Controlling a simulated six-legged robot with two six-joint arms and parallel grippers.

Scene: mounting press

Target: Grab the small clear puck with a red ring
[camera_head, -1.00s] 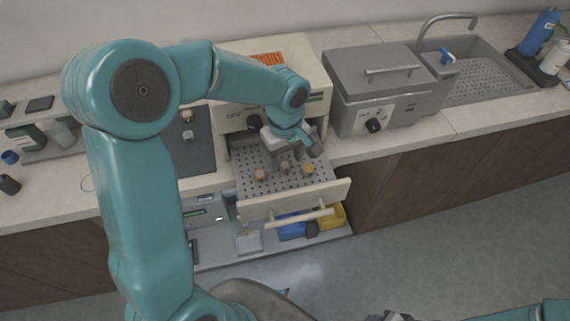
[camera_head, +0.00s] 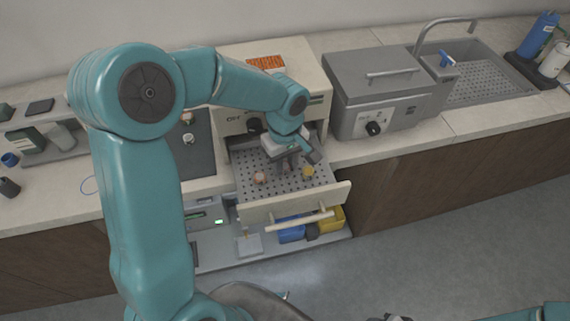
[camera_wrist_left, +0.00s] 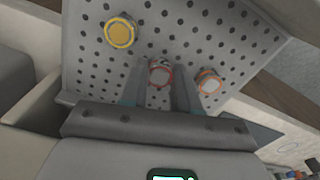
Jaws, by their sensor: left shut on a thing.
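The small clear puck with a red ring (camera_wrist_left: 160,74) is between the fingers of my left gripper (camera_wrist_left: 161,92) in the wrist view. The gripper is shut on it over the perforated drawer tray. In the head view my left gripper (camera_head: 286,170) reaches down into the open drawer and hides that puck. An orange-ringed puck (camera_wrist_left: 209,82) is close to the right finger in the wrist view; it shows left of the gripper in the head view (camera_head: 259,178). A yellow puck (camera_wrist_left: 120,33) sits on the other side, also seen in the head view (camera_head: 308,172).
The perforated drawer (camera_head: 252,188) stands pulled out of the cream cabinet (camera_head: 290,72). A grey lidded machine (camera_head: 372,90) and a sink stand to the right. Blue (camera_head: 291,231) and yellow (camera_head: 331,219) bins are below. A dark part, perhaps my right gripper, shows at the bottom edge.

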